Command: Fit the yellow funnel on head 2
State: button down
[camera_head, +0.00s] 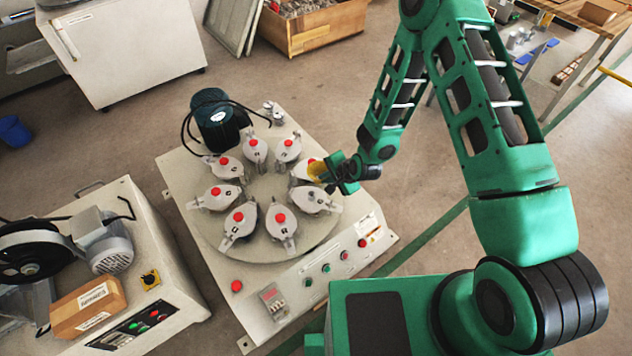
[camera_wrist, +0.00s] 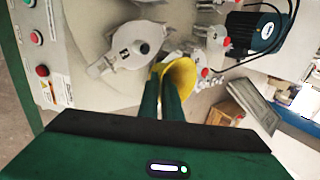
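My gripper (camera_head: 333,172) is at the right side of the round turntable (camera_head: 262,188). Its two fingers (camera_wrist: 161,95) are closed on the yellow funnel (camera_wrist: 181,76), which also shows in the head view (camera_head: 317,168). The funnel's wide mouth is tilted toward the wrist camera's right. In the wrist view, a grey head (camera_wrist: 120,60) with a dark round top and a black label lies just left of the funnel. The label looks like a 2, but is hard to read. In the head view, the funnel partly hides the head beside it; whether they touch is unclear.
Several grey heads with red caps (camera_head: 240,220) ring the turntable. A dark green motor (camera_head: 217,120) with a cable stands behind it. Control buttons (camera_head: 325,268) line the machine's front edge. A grinder bench (camera_head: 165,310) stands at left. Open floor (camera_head: 440,190) lies right.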

jog(key=shift+s+a+f+m, duration=0.1)
jog(key=shift+s+a+m, duration=0.1)
jog(key=shift+a, duration=0.3)
jog(key=shift+s+a+f+m, duration=0.15)
jog(key=shift+a, duration=0.4)
jog(key=shift+s+a+f+m, duration=0.1)
jog(key=shift+s+a+m, duration=0.1)
jog(key=shift+a, duration=0.3)
jog(key=shift+f, duration=2.85)
jog(key=shift+s+f, duration=0.1)
jog(key=shift+f, duration=0.8)
jog(key=c, duration=1.9)
grip_release()
jog(key=v, duration=1)
jog(key=shift+s+r, duration=0.25)
jog(key=shift+r, duration=0.05)
